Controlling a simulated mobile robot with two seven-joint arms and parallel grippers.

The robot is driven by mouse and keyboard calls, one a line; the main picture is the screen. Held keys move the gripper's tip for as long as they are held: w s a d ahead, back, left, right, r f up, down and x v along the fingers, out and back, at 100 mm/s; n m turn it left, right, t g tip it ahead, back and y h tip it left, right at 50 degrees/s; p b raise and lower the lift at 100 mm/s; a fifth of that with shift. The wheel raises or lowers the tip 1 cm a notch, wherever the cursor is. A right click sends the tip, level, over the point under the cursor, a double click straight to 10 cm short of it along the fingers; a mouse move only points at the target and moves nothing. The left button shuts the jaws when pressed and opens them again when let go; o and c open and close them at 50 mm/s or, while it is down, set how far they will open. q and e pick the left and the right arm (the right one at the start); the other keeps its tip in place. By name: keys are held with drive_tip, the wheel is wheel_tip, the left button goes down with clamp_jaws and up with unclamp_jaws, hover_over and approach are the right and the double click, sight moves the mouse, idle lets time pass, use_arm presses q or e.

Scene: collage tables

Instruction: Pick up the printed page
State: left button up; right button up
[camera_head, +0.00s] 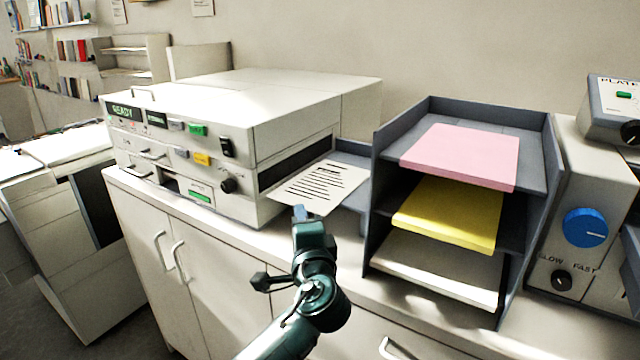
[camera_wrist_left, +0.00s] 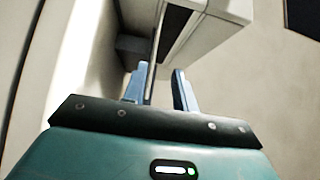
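The printed page (camera_head: 318,187), white with black lines of text, sticks out of the slot on the right side of the printer (camera_head: 225,135). Its near edge is at my left gripper (camera_head: 300,212), whose arm comes up from the bottom. In the left wrist view, the two blue fingers (camera_wrist_left: 160,90) stand apart. A thin pale edge (camera_wrist_left: 153,65), which looks like the page seen edge-on, runs between them, closer to the left finger. I cannot tell if it touches that finger. My right gripper is not in view.
A grey paper tray rack (camera_head: 376,200) with pink paper (camera_head: 463,155), yellow paper (camera_head: 450,212) and white paper (camera_head: 440,268) stands right of the page. A machine with a blue knob (camera_head: 585,228) is at the far right. The counter front (camera_head: 225,295) has cupboard handles.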

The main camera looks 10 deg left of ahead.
use_arm(q)
drive_tip(key=shift+f+p+x, duration=0.2)
drive_tip(key=shift+p+x, duration=0.2)
drive_tip(key=shift+x, duration=1.35)
drive_tip(key=shift+f+p+x, duration=0.2)
drive_tip(key=shift+p+x, duration=0.15)
drive_tip(key=shift+x, duration=1.4)
drive_tip(key=shift+c, duration=0.2)
clamp_jaws()
